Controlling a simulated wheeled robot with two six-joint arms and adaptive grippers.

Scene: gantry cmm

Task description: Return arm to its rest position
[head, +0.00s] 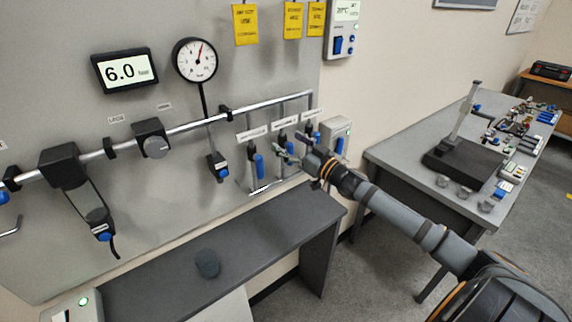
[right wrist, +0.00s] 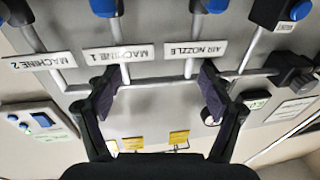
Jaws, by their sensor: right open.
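My right arm reaches in from the right in the head view, stretched toward the wall panel. My right gripper (head: 296,153) is in front of the small labelled branch pipes with blue valve handles. In the right wrist view my right gripper (right wrist: 158,90) is open, its two dark fingers wide apart with nothing between them. The AIR NOZZLE label (right wrist: 195,54) and MACHINE 1 label (right wrist: 118,54) appear upside down beyond the fingers. In the head view the gripper and wrist partly hide the rightmost branch pipe. My left gripper is not in view.
A horizontal pipe (head: 185,129) with a dial gauge (head: 195,60) and black fittings runs along the wall. A dark bench (head: 160,275) stands below it. A grey table (head: 395,152) carrying a measuring stand (head: 465,125) is at right, behind my arm.

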